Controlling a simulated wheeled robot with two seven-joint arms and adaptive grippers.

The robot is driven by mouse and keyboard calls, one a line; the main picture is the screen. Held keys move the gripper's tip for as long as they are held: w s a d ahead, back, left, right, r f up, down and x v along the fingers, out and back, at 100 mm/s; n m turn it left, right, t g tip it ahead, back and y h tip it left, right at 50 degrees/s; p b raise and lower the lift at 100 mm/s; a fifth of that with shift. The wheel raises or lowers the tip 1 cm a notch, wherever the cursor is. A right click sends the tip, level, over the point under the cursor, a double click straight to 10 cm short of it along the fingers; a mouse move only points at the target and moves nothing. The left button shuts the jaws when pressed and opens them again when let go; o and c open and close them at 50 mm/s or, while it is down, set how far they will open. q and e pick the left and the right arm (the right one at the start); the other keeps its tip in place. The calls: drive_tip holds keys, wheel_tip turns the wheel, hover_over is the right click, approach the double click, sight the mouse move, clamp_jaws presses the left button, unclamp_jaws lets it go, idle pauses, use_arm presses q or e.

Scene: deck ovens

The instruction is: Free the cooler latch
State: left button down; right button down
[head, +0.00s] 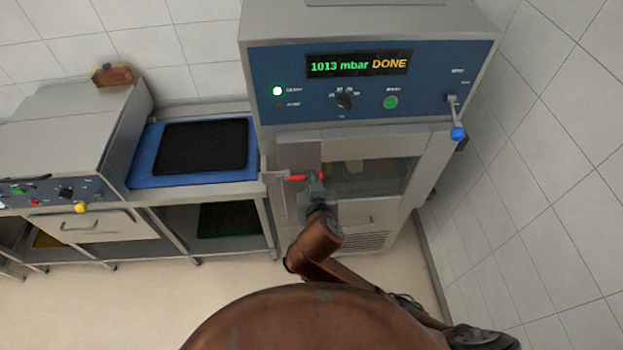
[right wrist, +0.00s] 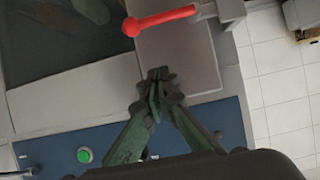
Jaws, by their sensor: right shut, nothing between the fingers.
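The cooler (head: 270,60) is a steel cabinet with a blue panel whose display reads "1013 mbar DONE". Its door has a dark window, and the latch (head: 296,178), a red handle, sits at the door's left side. The latch (right wrist: 160,20) also shows at the top of the right wrist view, sticking out from a grey plate. My right gripper (head: 316,180) is shut and empty in front of the door by the latch. In the right wrist view its fingertips (right wrist: 157,75) meet over the grey plate, apart from the red handle. Part of the latch is hidden behind the gripper in the head view.
A lever with a blue knob (head: 458,134) is at the cooler's right. A black tray (head: 203,147) lies on a blue mat (head: 140,176) on the steel table to the left. An oven with a yellow knob (head: 81,208) stands further left. The floor in front is clear.

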drive_tip(key=p+x, duration=0.1)
drive_tip(key=x, duration=0.6)
drive_tip(key=shift+w, duration=0.15)
wheel_tip(320, 180, down, 3)
drive_tip(key=shift+r, duration=0.2)
drive_tip(key=shift+s+f, duration=0.35)
drive_tip(key=shift+f, duration=0.45)
drive_tip(key=shift+d+f, duration=0.15)
drive_tip(key=shift+f, duration=0.1)
